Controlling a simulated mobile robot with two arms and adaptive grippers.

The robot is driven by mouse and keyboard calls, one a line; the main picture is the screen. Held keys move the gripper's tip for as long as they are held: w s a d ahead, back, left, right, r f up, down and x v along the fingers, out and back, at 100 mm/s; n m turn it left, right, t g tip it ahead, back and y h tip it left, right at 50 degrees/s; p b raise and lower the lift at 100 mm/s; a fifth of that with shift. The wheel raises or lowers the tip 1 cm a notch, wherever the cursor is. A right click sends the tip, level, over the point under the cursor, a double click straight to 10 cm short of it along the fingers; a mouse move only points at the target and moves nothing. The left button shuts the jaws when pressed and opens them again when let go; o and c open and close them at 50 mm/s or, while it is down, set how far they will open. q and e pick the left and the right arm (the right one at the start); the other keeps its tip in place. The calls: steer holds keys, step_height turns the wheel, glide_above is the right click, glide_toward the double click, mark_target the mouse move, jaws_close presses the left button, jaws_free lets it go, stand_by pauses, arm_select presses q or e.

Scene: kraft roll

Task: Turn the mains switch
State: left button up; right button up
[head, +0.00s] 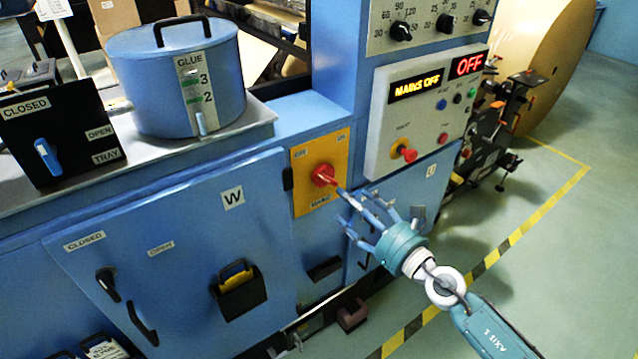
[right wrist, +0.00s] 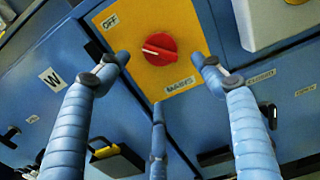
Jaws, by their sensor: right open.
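The mains switch is a red rotary knob (head: 323,175) on a yellow plate (head: 302,163) at the front of the blue machine. In the right wrist view the knob (right wrist: 159,48) shows between an OFF label at upper left and a MAINS label below. Its handle lies roughly crosswise, with a small pale mark at its left end. My right gripper (head: 358,212) is open, its fingers spread and pointing at the plate. In the right wrist view its fingertips (right wrist: 160,72) are left of, right of and below the knob, and no finger visibly closes on it. My left gripper is not in view.
A control panel (head: 425,115) to the right shows MAINS OFF and OFF, with another red knob (head: 404,151). A blue glue pot (head: 160,90) stands on the ledge at left. A cabinet door with a black handle (head: 140,322) is below. Open floor (head: 540,270) lies to the right.

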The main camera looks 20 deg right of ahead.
mark_target(328, 182)
steer(key=x, duration=1)
steer(key=shift+w+d+f+p, duration=0.1)
steer(key=shift+d+f+p, duration=0.1)
steer(key=shift+p, duration=0.15)
steer(key=shift+r, duration=0.1)
steer(key=shift+a, duration=0.1)
steer(key=c, duration=1.1)
